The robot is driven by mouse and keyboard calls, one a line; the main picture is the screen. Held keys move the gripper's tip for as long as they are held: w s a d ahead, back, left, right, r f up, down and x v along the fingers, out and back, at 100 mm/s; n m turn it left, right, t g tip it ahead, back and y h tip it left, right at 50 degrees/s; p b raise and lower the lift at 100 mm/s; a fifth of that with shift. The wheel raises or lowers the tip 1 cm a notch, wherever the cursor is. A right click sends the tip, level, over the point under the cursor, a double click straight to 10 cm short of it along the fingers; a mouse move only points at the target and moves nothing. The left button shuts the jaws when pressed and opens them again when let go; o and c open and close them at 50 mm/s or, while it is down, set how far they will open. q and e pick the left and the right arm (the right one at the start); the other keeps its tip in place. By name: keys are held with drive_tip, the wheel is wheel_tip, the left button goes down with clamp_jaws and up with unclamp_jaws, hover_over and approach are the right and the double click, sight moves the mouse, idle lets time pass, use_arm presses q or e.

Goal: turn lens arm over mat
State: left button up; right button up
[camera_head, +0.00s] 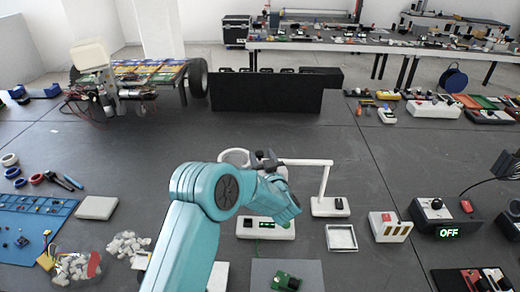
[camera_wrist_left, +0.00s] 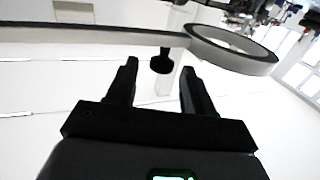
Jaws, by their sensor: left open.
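The white lens arm (camera_head: 306,162) reaches left from its post (camera_head: 325,180), which stands on a white base (camera_head: 328,207). Its lens ring (camera_head: 234,156) is at the free end, partly hidden behind my left arm. In the left wrist view the lens ring (camera_wrist_left: 240,52) is at upper right. A dark knob (camera_wrist_left: 162,64) shows near it, between the fingertips. My left gripper (camera_head: 265,160) is open at the arm near the ring; I cannot tell whether it touches. The grey mat (camera_head: 311,270) lies at the front, with a green circuit board (camera_head: 287,281) on it.
A white square tray (camera_head: 341,237), a switch box (camera_head: 388,226) and a dark box reading OFF (camera_head: 445,215) stand to the right. A black case (camera_head: 268,92) is at the back. Bare table lies behind the lens.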

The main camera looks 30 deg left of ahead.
use_arm(q)
drive_tip(key=shift+x, duration=1.2)
drive_tip(key=shift+w+a+f, duration=0.1)
drive_tip(key=shift+a+f, duration=0.05)
drive_tip(key=shift+a, duration=0.05)
drive_tip(key=shift+d, duration=0.15)
clamp_jaws()
